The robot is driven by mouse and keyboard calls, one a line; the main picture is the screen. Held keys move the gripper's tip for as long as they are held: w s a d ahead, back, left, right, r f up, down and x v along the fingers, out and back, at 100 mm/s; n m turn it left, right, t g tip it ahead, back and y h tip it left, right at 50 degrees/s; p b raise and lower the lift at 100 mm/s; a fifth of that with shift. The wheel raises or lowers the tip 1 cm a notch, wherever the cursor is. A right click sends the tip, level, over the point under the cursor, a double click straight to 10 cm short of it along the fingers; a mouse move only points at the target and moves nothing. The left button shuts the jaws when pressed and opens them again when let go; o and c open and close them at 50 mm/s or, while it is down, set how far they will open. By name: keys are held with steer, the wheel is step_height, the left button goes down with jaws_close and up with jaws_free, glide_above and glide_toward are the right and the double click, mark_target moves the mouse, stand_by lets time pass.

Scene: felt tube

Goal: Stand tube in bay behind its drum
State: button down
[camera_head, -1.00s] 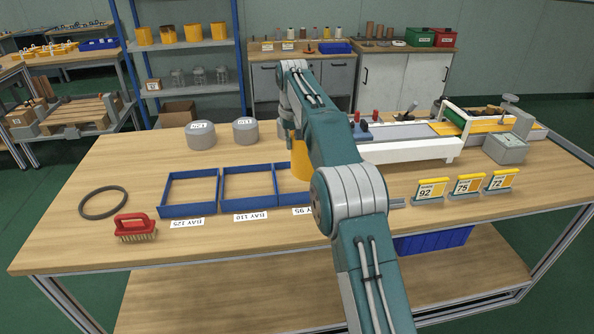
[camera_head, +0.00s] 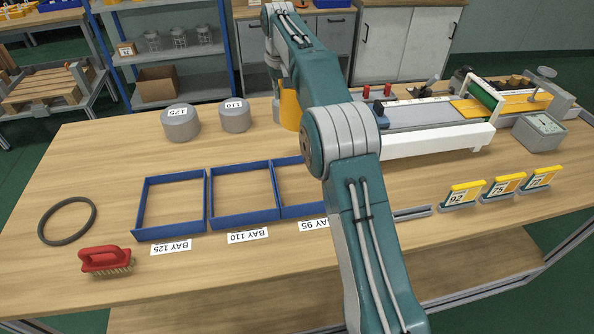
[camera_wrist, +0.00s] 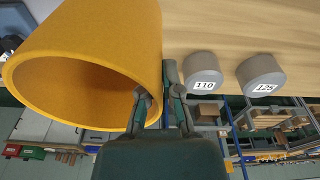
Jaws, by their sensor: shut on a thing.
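The yellow-orange felt tube (camera_wrist: 95,50) fills the upper left of the wrist view, its open end facing the camera. My gripper (camera_wrist: 158,100) is shut on the tube's wall near that rim, one finger inside and one outside. In the head view the tube (camera_head: 289,110) shows partly beside my arm, beyond the bays; my arm hides the gripper there. Grey drums marked 125 (camera_head: 181,124) and 110 (camera_head: 235,117) stand behind blue-framed bays 125 (camera_head: 147,207) and 110 (camera_head: 213,200). Bay 95 (camera_head: 285,186) is partly covered by my arm. All visible bay floor is bare.
A black ring (camera_head: 43,226) and red brush (camera_head: 106,260) lie at the table's left. A white-sided bench fixture (camera_head: 435,142) stands to the right. Number cards, including 92 (camera_head: 462,194), stand front right. Clear tabletop lies between drums and bays.

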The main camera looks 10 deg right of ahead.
steer(key=s+f, duration=1.2)
steer(key=s, duration=0.1)
steer(key=shift+s+a+f, duration=0.35)
steer(key=shift+a+f, duration=0.05)
steer(key=shift+a, duration=0.05)
steer(key=c, duration=0.8)
jaws_free()
